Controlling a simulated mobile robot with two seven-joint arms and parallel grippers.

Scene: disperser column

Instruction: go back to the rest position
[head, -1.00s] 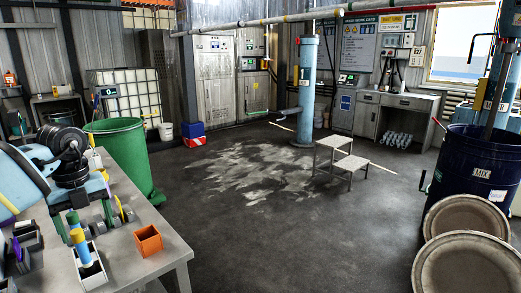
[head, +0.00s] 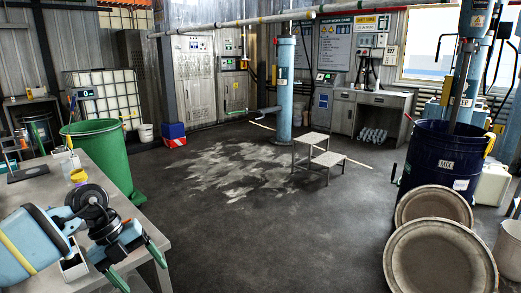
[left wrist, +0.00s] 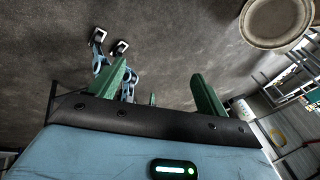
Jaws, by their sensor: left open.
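In the head view my left arm comes in low from the left. My left gripper (head: 147,277) has its green fingers spread beside the front edge of the grey table (head: 125,208). In the left wrist view the gripper (left wrist: 158,70) is open, with nothing held between its fingers and dark floor (left wrist: 180,45) beyond them. My right gripper does not show in the head view. Blue and white parts show in the left wrist view past the left finger; I cannot tell what they are.
A yellow cup (head: 78,176) stands on the table. A green barrel (head: 103,150) is behind it. A step stool (head: 318,150) stands mid-floor. A blue drum (head: 440,165) and round lids (head: 440,262) are at right. The middle floor (head: 240,220) is clear.

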